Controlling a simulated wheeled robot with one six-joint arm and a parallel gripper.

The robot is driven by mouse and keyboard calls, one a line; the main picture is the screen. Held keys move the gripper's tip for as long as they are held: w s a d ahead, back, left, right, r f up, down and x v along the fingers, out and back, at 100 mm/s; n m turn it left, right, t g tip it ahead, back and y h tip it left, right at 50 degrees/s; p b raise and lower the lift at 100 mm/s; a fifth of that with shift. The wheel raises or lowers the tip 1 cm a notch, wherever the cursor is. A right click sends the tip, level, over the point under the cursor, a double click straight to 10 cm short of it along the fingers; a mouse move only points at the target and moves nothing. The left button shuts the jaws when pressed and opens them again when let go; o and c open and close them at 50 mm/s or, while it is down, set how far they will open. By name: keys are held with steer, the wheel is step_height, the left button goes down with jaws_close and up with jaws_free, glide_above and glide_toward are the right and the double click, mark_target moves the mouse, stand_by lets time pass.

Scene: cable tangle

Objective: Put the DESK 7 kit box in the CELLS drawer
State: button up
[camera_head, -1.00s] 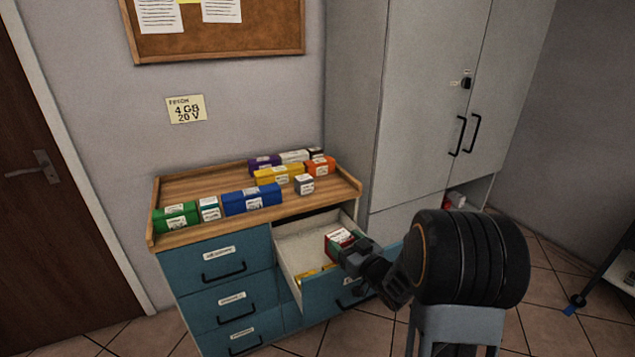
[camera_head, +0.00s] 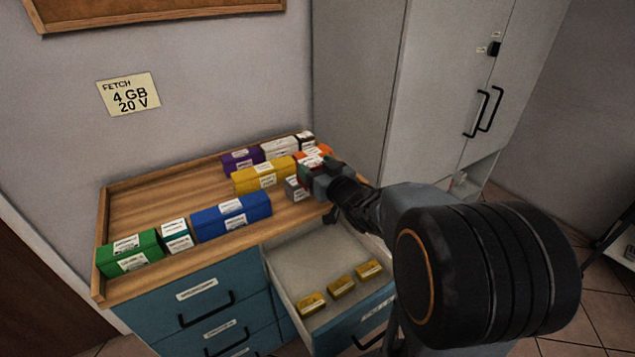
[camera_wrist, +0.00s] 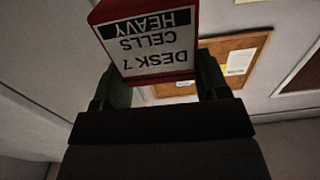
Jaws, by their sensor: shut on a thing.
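The DESK 7 kit box (camera_wrist: 152,45) is red with a white label reading DESK 7, CELLS, HEAVY, upside down in the wrist view. My gripper (camera_wrist: 163,84) is shut on it, one green finger on each side. In the head view my gripper (camera_head: 322,172) is above the right end of the cabinet top, behind the open drawer. The held box is hard to tell from the orange box there. The open drawer (camera_head: 310,255) holds three small yellow boxes (camera_head: 341,287) along its front. Its front label is too blurred to read.
On the cabinet top (camera_head: 150,200) stand green (camera_head: 128,254), teal-white (camera_head: 176,236), blue (camera_head: 231,218), yellow (camera_head: 264,176), purple (camera_head: 241,161) and grey (camera_head: 296,190) boxes. A tall grey cupboard (camera_head: 430,100) stands behind on the right. The back of the drawer is clear.

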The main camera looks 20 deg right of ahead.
steer(key=shift+f, duration=0.15)
steer(key=shift+s+d, duration=0.15)
steer(key=w+d+f, duration=0.2)
steer(key=w+f, duration=0.2)
steer(key=w+d+f, duration=0.3)
steer(key=w, duration=0.1)
steer(key=w+d+f, duration=0.2)
steer(key=w+f, duration=0.2)
steer(key=shift+d+f, duration=0.3)
steer(key=shift+f, duration=0.5)
